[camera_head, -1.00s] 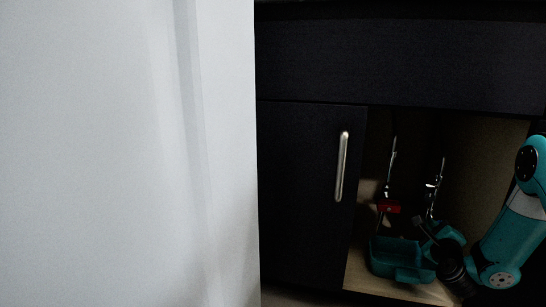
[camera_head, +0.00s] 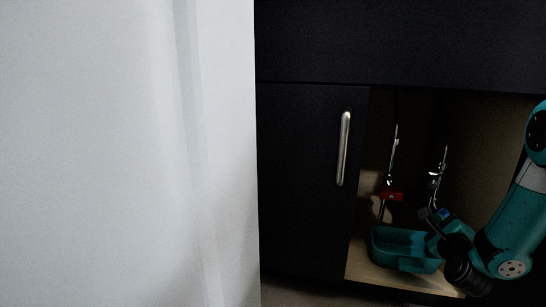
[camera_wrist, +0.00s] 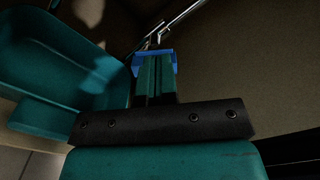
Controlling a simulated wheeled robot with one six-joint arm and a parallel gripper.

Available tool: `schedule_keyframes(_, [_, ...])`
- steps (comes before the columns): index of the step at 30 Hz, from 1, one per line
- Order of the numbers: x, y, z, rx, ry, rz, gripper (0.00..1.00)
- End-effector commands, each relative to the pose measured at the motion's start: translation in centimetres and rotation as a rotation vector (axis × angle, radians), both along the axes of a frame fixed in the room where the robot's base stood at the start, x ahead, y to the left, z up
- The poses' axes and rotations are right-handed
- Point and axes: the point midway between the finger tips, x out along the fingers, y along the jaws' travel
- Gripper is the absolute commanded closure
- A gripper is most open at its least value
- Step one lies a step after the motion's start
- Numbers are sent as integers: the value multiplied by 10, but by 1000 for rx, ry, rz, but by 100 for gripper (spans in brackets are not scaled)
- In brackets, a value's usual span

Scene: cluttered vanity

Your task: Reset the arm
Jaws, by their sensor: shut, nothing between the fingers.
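My gripper (camera_head: 443,213) is inside the open cabinet, beside the right end of a teal bin. My arm comes in from the right side of the opening, bent at the elbow.
Metal pipes with a red valve (camera_head: 390,194) stand behind the bin. A closed dark door with a silver handle (camera_head: 344,148) is left of the opening. A large white panel (camera_head: 120,150) blocks the left half of the head view. The cabinet's right wall is close to my arm.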

Motion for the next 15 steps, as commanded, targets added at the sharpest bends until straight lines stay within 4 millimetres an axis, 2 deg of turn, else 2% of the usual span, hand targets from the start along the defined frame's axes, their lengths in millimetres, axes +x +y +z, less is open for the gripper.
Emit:
schedule_keyframes(6, [-20,7,3,-1,1,4,100])
schedule_keyframes(15, [-22,7,3,0,-1,4,100])
